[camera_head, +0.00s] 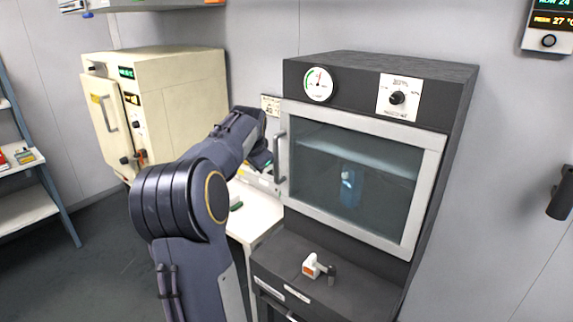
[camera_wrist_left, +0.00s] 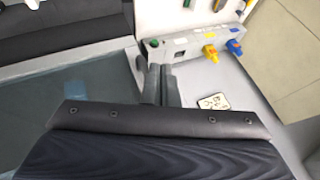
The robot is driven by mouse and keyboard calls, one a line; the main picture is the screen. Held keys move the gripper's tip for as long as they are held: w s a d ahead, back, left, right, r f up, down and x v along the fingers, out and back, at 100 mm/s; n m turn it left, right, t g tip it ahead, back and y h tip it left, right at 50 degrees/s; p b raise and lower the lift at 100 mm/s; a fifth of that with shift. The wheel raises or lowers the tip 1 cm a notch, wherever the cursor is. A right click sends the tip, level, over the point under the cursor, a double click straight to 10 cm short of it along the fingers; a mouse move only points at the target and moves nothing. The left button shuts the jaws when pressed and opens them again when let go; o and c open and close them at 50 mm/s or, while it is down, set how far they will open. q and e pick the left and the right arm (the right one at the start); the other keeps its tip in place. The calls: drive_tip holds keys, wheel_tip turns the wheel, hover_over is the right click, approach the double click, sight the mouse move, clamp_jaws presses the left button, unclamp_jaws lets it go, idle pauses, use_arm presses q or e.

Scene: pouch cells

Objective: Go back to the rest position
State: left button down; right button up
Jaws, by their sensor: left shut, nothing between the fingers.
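My left arm (camera_head: 185,205) comes up from the bottom and bends toward the black vacuum oven (camera_head: 375,240). My left gripper (camera_wrist_left: 160,85) is shut and empty. In the head view it is mostly hidden behind its own wrist, close to the left of the oven door handle (camera_head: 281,157). I cannot tell whether the fingers touch anything. The oven door (camera_head: 335,215) looks shut, and a blue shape (camera_head: 350,187) shows in its glass. My right gripper is in neither view.
A cream oven (camera_head: 175,85) stands at the back left. A white bench (camera_head: 242,222) lies between the ovens. A white and orange valve (camera_head: 311,266) sits on the black ledge. A shelf rack (camera_head: 25,205) is at far left. The wrist view shows a grey device with yellow and blue plugs (camera_wrist_left: 210,53).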

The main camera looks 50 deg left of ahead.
use_arm(q)
drive_tip(key=s+d+f+t+h, duration=0.1)
drive_tip(key=s+d+h, duration=0.1)
drive_tip(key=d, duration=0.9)
drive_tip(key=s+d+t+h, duration=0.1)
drive_tip(key=s+d+h, duration=0.15)
drive_tip(key=d, duration=0.85)
drive_tip(key=s+d+f+h, duration=0.1)
drive_tip(key=s+d+f, duration=0.2)
drive_tip(key=d, duration=0.4)
drive_tip(key=s+d+f+h, duration=0.2)
drive_tip(key=s+d, duration=0.3)
drive_tip(key=d, duration=0.3)
drive_tip(key=s+d+f+h, duration=0.2)
drive_tip(key=s+d+f, duration=0.3)
drive_tip(key=d, duration=0.2)
drive_tip(key=shift+d+g, duration=0.35)
drive_tip(key=shift+g, duration=0.05)
drive_tip(key=shift+s, duration=0.1)
